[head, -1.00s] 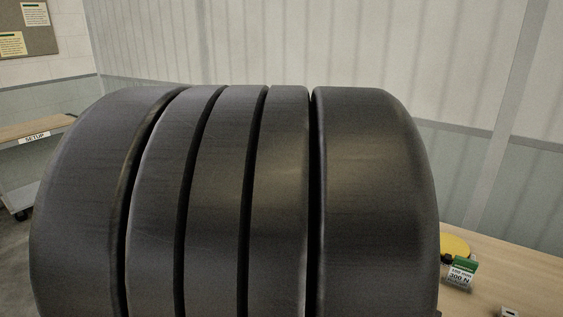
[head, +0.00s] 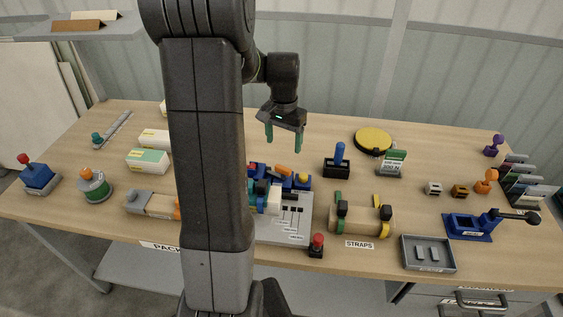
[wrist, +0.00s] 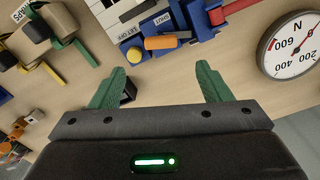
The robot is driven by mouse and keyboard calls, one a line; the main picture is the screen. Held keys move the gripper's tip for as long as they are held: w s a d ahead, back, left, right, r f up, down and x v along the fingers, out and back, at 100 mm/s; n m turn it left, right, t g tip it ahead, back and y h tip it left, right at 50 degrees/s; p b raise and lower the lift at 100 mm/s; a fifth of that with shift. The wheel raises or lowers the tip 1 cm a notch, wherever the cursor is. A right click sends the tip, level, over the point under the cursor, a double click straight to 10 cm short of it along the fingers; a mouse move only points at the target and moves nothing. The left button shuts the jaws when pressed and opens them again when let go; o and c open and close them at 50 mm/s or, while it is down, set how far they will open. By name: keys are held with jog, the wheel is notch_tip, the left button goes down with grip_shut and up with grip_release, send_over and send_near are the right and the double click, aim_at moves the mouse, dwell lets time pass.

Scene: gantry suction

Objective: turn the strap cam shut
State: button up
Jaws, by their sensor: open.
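The strap fixture is a wooden block (head: 362,222) behind the STRAPS label, at the front of the bench in the head view. A black cam (head: 342,209) stands on it by a green strap (head: 338,197). A second black cam (head: 386,212) stands by a yellow strap (head: 378,200). The fixture also shows at the top left of the wrist view, partly cut off. I cannot tell how far either cam is turned. My gripper (head: 284,138) is open and empty, with green fingers, above the back of the bench, behind and left of the fixture. Its fingers (wrist: 160,70) also show in the wrist view.
A grey panel (head: 300,228) with colored parts and a red-knobbed post (head: 317,243) stand left of the straps. A blue-handled block (head: 338,164) and a yellow disc (head: 373,141) stand behind. A grey tray (head: 428,266) lies front right. My arm hides part of the bench.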

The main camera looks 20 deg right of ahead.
aim_at(283, 167)
notch_tip(283, 167, down, 10)
jog(key=shift+r+p, duration=0.1)
jog(key=shift+p, duration=0.45)
